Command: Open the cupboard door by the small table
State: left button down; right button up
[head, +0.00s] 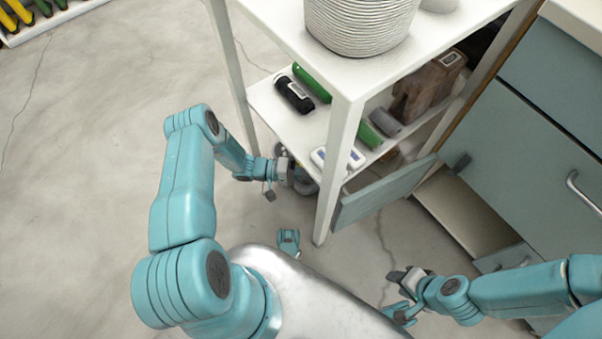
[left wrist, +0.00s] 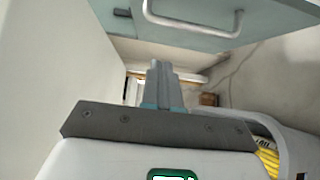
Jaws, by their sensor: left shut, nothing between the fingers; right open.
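A grey-green cupboard door (head: 385,192) stands swung out from the cupboard, beside the front leg of the small white table (head: 338,150). Beside it, part of the cupboard's inside (head: 465,215) shows. My left gripper (head: 290,177) is at the table's lower left side, partly hard to make out. In the left wrist view its fingers (left wrist: 164,85) are shut and empty. A grey-green panel with a silver handle (left wrist: 190,22) shows above them; I see no contact. My right gripper (head: 402,293) is open and empty, low over the floor in front of the cupboard.
The table carries a ribbed white pot (head: 358,22) on top and a black can (head: 294,95) and green items on its shelf. The cupboard's closed front (head: 530,125) is at the right, with a handle (head: 580,193). Bare floor (head: 90,200) lies to the left.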

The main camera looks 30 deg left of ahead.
pick_arm(q)
jog(key=d, duration=0.5)
jog(key=shift+s+d+b, duration=0.15)
jog(key=shift+s+b, duration=0.1)
jog(key=shift+b, duration=0.05)
